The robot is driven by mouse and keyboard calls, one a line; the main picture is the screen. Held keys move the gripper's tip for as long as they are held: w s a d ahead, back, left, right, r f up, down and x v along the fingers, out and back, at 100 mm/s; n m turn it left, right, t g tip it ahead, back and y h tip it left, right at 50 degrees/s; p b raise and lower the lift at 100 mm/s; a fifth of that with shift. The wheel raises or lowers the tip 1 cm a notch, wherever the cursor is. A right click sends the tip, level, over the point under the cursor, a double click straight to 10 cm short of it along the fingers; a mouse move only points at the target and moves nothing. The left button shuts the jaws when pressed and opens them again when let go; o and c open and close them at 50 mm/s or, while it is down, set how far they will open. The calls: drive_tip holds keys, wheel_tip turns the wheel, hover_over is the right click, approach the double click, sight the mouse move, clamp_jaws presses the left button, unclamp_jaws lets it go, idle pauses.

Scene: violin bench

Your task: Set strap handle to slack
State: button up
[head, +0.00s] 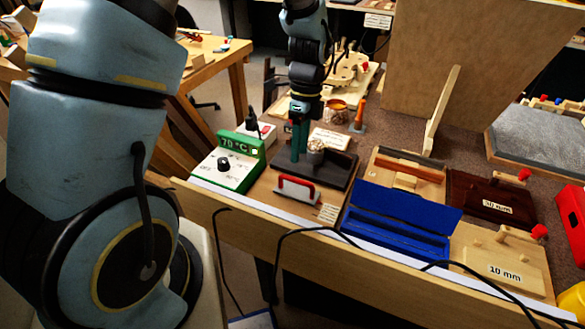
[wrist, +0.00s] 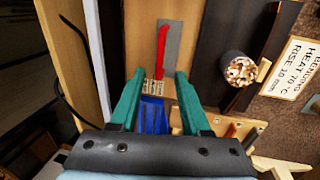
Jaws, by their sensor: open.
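A red handle (head: 297,188) lies along a grey plate near the front edge of the bench, and I take it to be the strap handle. In the wrist view the red handle (wrist: 162,50) lies along the grey plate (wrist: 173,40), ahead of the fingertips. A small label (head: 328,213) lies beside its right end; its text is too small to read. My gripper (head: 298,155) is open, with teal fingers pointing down behind the handle in the head view. In the wrist view my gripper (wrist: 160,74) has nothing between its fingertips.
A green controller (head: 228,165) reading 70 °C stands left of the handle. A dark base (head: 338,178) with a metal cylinder (head: 315,152) is behind it, close to my fingers. An open blue case (head: 395,222) lies to the right. A 10 mm wooden block (head: 530,270) is farther right.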

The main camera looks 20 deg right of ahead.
drive_tip(key=p, duration=0.1)
hover_over(297, 185)
drive_tip(key=s, duration=0.2)
drive_tip(key=f, duration=0.7)
drive_tip(key=shift+a, duration=0.35)
drive_tip(key=shift+c, duration=0.3)
clamp_jaws()
